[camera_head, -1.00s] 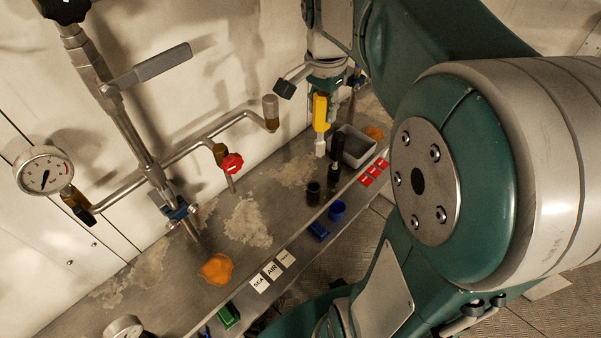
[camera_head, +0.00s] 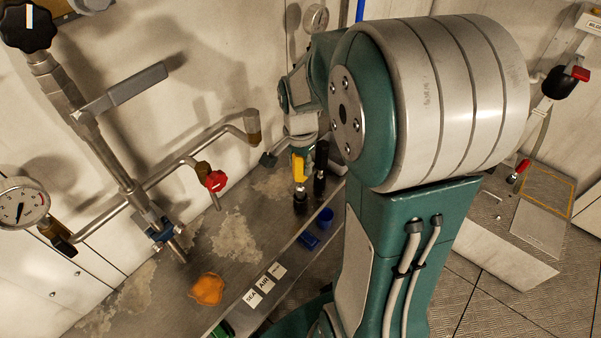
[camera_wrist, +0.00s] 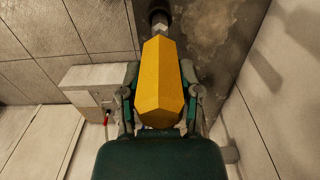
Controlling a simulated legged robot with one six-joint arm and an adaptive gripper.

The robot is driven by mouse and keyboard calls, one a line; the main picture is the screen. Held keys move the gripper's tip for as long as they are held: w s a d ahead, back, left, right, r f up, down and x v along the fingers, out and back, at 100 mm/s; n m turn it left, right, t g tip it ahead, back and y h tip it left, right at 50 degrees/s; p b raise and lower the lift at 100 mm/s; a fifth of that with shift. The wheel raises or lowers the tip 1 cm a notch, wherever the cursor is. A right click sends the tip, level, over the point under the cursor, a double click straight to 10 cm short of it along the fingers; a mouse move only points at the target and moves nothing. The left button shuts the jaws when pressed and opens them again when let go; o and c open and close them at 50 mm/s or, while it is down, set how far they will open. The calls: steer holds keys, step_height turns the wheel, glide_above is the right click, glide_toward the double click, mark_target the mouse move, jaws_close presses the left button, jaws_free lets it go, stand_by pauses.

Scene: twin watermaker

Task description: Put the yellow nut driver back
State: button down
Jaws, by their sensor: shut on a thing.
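The yellow nut driver (camera_head: 299,168) hangs upright, handle up, with its metal shaft pointing down. My gripper (camera_head: 300,150) is shut on the upper part of its handle. In the wrist view the yellow handle (camera_wrist: 160,80) lies between the two fingers of my gripper (camera_wrist: 160,105). A black round holder (camera_head: 300,204) stands on the bench directly under the shaft. The shaft's lower end meets the holder's mouth in the picture. I cannot tell whether the tip is inside or just above it.
A black-handled tool (camera_head: 321,166) stands upright close to the right of the driver. A blue cup (camera_head: 325,217) and a blue block (camera_head: 309,240) sit at the bench's front edge. A pipe with a red valve knob (camera_head: 215,181) runs along the left.

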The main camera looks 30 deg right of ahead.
mark_target(300, 174)
step_height(300, 174, down, 4)
steer(key=shift+r, duration=0.15)
steer(key=shift+c, duration=1.5)
jaws_free()
step_height(300, 174, up, 12)
steer(key=shift+a+r, duration=0.1)
steer(key=s+a+r+n+t, duration=0.2)
steer(key=s+a+n, duration=0.3)
steer(key=s+n, duration=0.1)
steer(key=s+a+r+n+t, duration=0.3)
steer(key=s+a+n, duration=0.2)
steer(key=n, duration=0.3)
steer(key=shift+s+a+t, duration=0.3)
steer(key=shift+s+a, duration=0.1)
steer(key=shift+s, duration=0.45)
steer(key=shift+r, duration=0.1)
